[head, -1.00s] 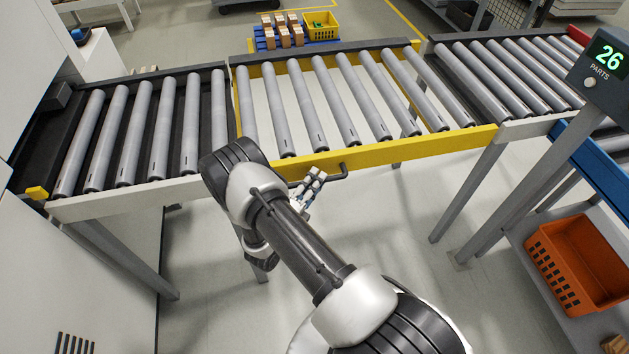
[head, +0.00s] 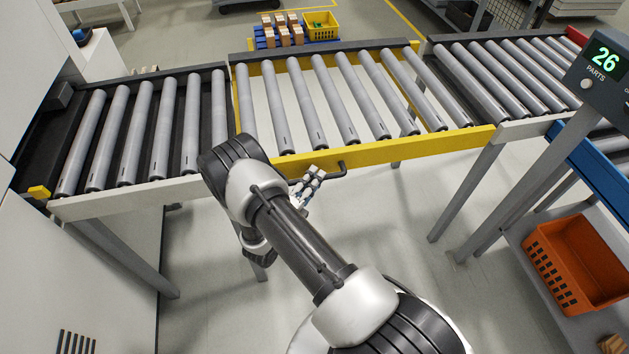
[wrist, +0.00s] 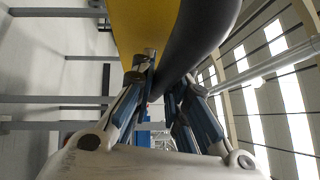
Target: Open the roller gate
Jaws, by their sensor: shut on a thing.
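The roller gate is the yellow-framed conveyor section with grey rollers, and its front rail (head: 420,146) shows in the head view. It lies level, in line with the sections on both sides. A dark bar handle (head: 343,171) sticks out from the front rail. My gripper (head: 313,178) is at this handle, in front of the rail and partly behind my arm. In the wrist view, the dark handle (wrist: 200,35) runs beside the yellow rail (wrist: 140,25). My gripper's fingers (wrist: 165,85) are shut on the handle, one on each side; the exact contact is partly hidden.
Fixed roller sections stand to the left (head: 130,140) and right (head: 510,75). A post with a parts display (head: 605,60) and an orange crate (head: 575,260) on a shelf are at the right. A blue pallet (head: 262,42) with boxes lies behind the gate. Floor in front is clear.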

